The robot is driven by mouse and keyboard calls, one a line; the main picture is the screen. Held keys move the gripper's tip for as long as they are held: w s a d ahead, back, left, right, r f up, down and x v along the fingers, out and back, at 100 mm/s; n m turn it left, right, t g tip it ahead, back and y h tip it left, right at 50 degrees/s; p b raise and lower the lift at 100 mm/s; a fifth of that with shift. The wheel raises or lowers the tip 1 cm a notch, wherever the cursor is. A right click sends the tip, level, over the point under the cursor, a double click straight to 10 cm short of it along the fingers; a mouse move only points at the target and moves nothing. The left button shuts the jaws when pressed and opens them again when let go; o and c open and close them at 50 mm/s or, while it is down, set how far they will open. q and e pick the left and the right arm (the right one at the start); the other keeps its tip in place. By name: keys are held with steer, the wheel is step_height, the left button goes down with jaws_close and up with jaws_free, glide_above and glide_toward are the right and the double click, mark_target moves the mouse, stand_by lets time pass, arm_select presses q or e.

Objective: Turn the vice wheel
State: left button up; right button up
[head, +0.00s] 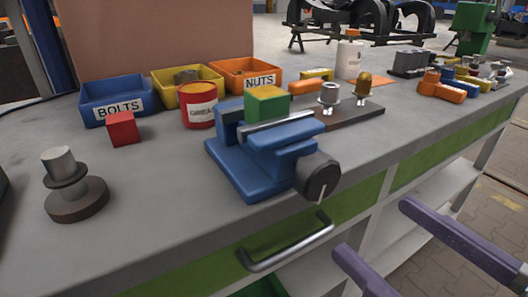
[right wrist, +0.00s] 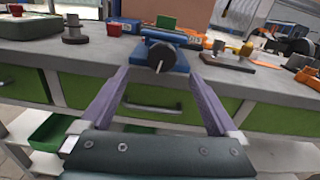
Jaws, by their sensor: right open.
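The blue vice (head: 255,165) stands on the grey workbench near its front edge. Its dark round vice wheel (head: 318,176) faces the front and has a pale mark pointing down. A green block (head: 266,104) sits at the vice jaws. My right gripper (head: 373,228) has two purple fingers, open wide and empty, in front of and below the wheel, apart from it. In the right wrist view the wheel (right wrist: 161,57) shows between and beyond the fingertips. My left gripper is not in view.
A drawer handle (head: 288,250) sticks out below the vice. Bins of bolts and nuts (head: 247,76), a red tin (head: 199,107), a red cube (head: 123,128) and a round metal stand (head: 77,200) are on the workbench (head: 150,220). A dark board (head: 350,115) lies right of the vice.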

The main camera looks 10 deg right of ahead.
mark_target(325, 184)
arm_select(q)
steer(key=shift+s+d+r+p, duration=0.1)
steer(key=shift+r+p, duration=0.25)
steer(key=shift+p, duration=0.35)
arm_select(e)
steer(key=x, duration=0.9)
steer(key=shift+w+d+f, duration=0.1)
steer(key=shift+w+f, duration=0.1)
steer(key=shift+w, duration=0.25)
steer(key=c, duration=1.4)
